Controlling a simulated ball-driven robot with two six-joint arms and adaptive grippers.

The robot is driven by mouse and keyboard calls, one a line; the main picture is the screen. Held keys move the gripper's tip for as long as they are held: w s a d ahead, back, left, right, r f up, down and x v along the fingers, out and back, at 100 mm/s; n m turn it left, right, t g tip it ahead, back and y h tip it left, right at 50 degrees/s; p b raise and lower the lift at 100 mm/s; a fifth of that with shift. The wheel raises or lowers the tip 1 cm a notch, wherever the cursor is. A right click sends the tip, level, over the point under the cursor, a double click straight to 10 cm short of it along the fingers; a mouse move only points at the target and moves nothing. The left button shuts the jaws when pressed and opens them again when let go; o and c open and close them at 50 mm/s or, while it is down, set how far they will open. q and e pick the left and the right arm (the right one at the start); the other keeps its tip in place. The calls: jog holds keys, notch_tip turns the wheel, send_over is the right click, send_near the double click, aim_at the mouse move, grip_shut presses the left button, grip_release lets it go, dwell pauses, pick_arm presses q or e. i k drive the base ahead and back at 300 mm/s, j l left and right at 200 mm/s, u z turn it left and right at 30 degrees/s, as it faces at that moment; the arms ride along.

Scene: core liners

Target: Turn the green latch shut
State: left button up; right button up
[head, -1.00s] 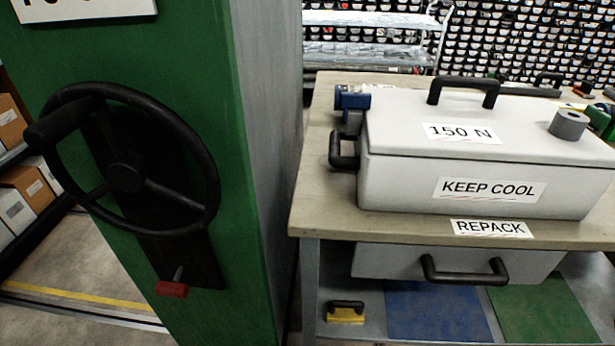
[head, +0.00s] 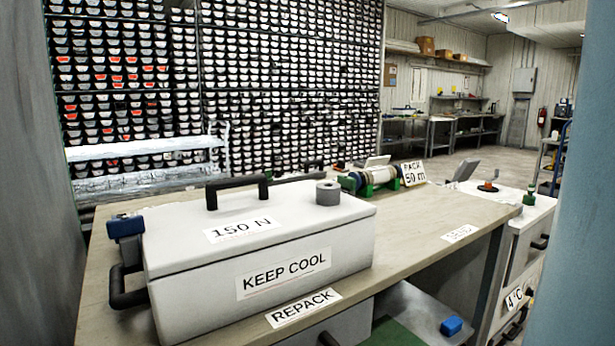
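A small green piece (head: 529,197) stands at the front top corner of a white cabinet (head: 524,222) at the right. It may be the green latch, but it is too small to tell how it is turned. A green cradle (head: 372,188) holds a dark tube at the back of the bench. The white box (head: 258,262) marked KEEP COOL has a blue fitting (head: 124,227) at its left end. Neither of my grippers is in view.
The bench (head: 425,218) has a clear stretch right of the box, with a PACK 50 m sign (head: 413,173) behind. A blue block (head: 451,326) lies lower down. A blue-grey upright (head: 590,200) borders the right.

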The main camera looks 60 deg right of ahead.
aim_at(347, 183)
jog(key=z, duration=2)
jog(key=l+u, duration=0.1)
jog(key=i+l, duration=0.05)
